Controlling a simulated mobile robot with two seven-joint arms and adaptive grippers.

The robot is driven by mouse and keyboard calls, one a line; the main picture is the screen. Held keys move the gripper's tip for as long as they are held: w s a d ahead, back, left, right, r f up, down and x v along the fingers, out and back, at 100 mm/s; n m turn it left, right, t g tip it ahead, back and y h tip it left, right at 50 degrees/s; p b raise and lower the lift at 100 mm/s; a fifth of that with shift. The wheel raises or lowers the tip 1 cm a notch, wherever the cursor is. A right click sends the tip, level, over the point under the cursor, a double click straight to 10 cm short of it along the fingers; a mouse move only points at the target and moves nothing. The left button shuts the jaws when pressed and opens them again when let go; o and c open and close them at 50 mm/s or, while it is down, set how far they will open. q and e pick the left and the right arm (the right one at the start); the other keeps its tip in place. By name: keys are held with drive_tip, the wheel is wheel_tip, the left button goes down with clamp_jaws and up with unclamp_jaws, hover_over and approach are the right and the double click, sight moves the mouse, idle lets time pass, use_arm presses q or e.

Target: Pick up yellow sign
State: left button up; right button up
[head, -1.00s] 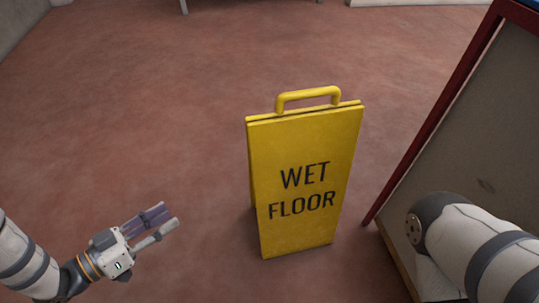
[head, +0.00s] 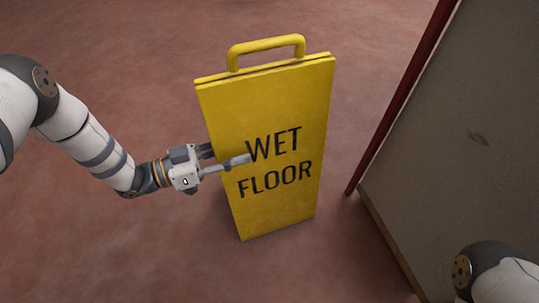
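The yellow sign (head: 270,110), lettered "WET FLOOR" in black, stands folded and upright on the floor in the middle of the head view. Its yellow handle (head: 266,44) is on top and free. My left gripper (head: 228,156) is at the sign's left edge, about mid-height. One finger reaches across the front face near the lettering. The other finger runs to the left edge, and its tip is hidden there. The fingers are spread apart, and I see no clear grip on the sign. My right gripper is out of view; only part of that arm shows at lower right.
A large grey-brown panel (head: 440,150) with a dark red edge post (head: 405,95) stands close to the right of the sign. The reddish floor (head: 120,50) is clear behind the sign and to its left.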

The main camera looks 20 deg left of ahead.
sight(249, 148)
use_arm(q)
drive_tip(key=x, duration=0.3)
drive_tip(key=shift+f, duration=0.1)
clamp_jaws()
